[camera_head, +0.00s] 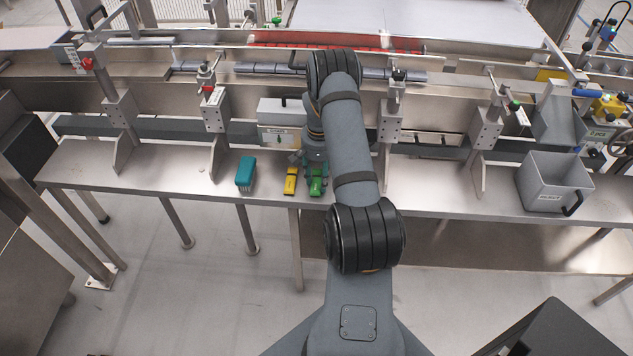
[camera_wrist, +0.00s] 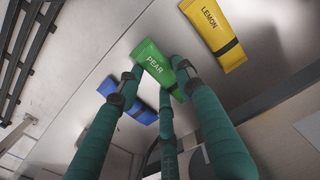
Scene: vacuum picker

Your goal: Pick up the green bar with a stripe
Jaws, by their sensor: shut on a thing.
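The green bar (camera_wrist: 152,62) reads PEAR and has a dark stripe near one end. In the wrist view it sits between the dark green fingers of my gripper (camera_wrist: 160,76), which is shut on it. In the head view the green bar (camera_head: 316,187) shows at the front of the steel bench, just below my gripper (camera_head: 315,164), partly covered by it. I cannot tell whether the bar touches the bench.
A yellow LEMON bar (camera_wrist: 213,32) with a dark stripe lies beside it; it also shows in the head view (camera_head: 290,182). A blue bar (camera_wrist: 142,113) lies behind the fingers. A teal brush (camera_head: 245,170) lies left on the bench (camera_head: 430,195). A grey bin (camera_head: 552,187) stands right.

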